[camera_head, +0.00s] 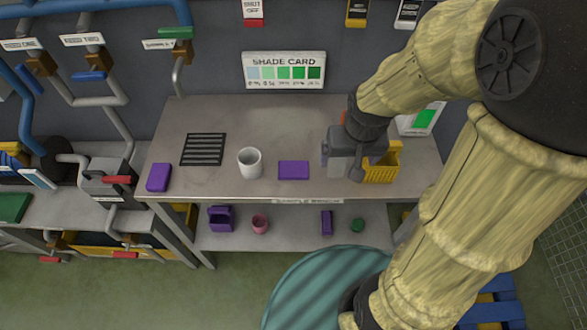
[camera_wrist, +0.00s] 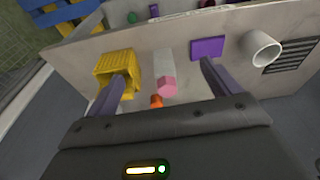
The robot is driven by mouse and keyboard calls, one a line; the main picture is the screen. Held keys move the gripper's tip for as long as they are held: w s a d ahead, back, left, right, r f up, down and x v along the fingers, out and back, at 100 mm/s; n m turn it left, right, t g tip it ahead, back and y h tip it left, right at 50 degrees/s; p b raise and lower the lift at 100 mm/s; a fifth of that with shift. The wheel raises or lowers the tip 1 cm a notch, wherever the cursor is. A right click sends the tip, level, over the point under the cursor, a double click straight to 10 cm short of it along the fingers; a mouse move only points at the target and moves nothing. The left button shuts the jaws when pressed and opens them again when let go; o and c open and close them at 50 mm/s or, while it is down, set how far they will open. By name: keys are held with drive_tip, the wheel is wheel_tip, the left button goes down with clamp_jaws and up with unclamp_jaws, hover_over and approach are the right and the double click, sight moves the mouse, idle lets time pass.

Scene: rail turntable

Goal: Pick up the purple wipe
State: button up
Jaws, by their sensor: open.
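A flat purple rectangle (camera_head: 293,170), which looks like the wipe, lies on the grey bench top to the right of a white cup (camera_head: 249,162). It also shows in the wrist view (camera_wrist: 207,48), just beyond the tip of the right-hand finger. A thicker-looking purple piece (camera_head: 158,177) lies at the bench's left end. My gripper (camera_wrist: 163,72) is open, over the right part of the bench, to the right of the flat purple rectangle in the head view. A white bar with a pink end (camera_wrist: 166,75) appears between the fingers; whether they touch it is unclear.
A yellow basket (camera_head: 381,166) stands close beside my gripper. A black grate (camera_head: 203,149) lies left of the cup.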

drive_tip(key=shift+o, duration=0.8)
drive_tip(key=w+a+g, duration=0.2)
drive_tip(key=w+a, duration=0.8)
drive_tip(key=a, duration=0.1)
drive_tip(key=shift+w+r+p, duration=0.15)
drive_tip(key=shift+w+p, duration=0.15)
drive_tip(key=shift+p, duration=0.05)
drive_tip(key=shift+a, duration=0.1)
drive_tip(key=shift+s, duration=0.1)
drive_tip(key=p, duration=0.1)
hover_over(293, 168)
drive_tip(key=f, duration=1.2)
drive_tip(key=shift+d+f, duration=0.1)
drive_tip(key=shift+d, duration=0.25)
drive_tip(key=shift+a+f+p, duration=0.15)
drive_tip(key=shift+f+p, duration=0.3)
drive_tip(key=shift+f, duration=0.85)
drive_tip(key=shift+a+f+p, duration=0.15)
drive_tip(key=shift+f+p, duration=0.25)
drive_tip(key=shift+f, duration=0.9)
drive_tip(key=c, duration=0.9)
